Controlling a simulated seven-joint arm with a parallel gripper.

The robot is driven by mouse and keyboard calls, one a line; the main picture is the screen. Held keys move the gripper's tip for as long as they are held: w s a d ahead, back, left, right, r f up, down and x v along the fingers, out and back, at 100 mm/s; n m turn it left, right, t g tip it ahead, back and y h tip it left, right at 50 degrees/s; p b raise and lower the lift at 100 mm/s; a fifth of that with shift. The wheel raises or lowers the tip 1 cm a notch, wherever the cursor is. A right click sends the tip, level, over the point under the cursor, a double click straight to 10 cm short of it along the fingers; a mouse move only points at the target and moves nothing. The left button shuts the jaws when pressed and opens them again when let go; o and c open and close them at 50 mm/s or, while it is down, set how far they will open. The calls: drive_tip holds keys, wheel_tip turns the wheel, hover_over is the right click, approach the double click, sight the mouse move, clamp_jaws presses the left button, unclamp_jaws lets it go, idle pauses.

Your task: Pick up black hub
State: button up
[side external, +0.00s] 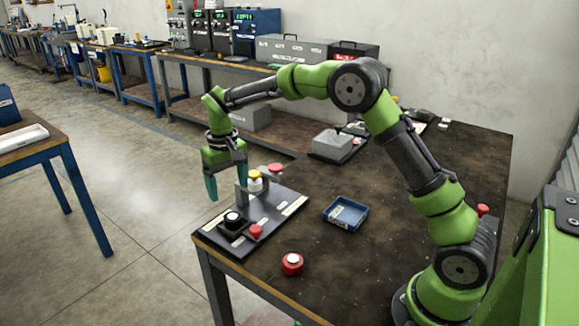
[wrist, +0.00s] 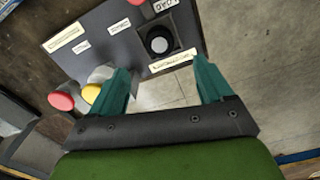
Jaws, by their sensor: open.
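The black hub (side external: 232,221), with a pale round top, sits in a dark square holder at the near left end of a dark labelled board (side external: 277,219). In the wrist view the hub (wrist: 158,31) shows upright past my fingertips, with its holder around it. My gripper (side external: 227,190) has two teal fingers, spread apart and empty. It hangs pointing down above the board's left edge, behind and above the hub, and does not appear to touch it. In the wrist view the gripper (wrist: 162,78) has only floor and board edge between its fingers.
A red knob (side external: 255,231) stands right beside the hub. Yellow-topped (side external: 254,175) and red-topped (side external: 275,168) pieces stand at the board's far end, close to my fingers.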

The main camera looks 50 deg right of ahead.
sight(232, 216)
wheel_tip(232, 216, down, 9)
drive_tip(key=shift+f, duration=0.15)
idle(0.4)
drive_tip(key=shift+c, duration=0.2)
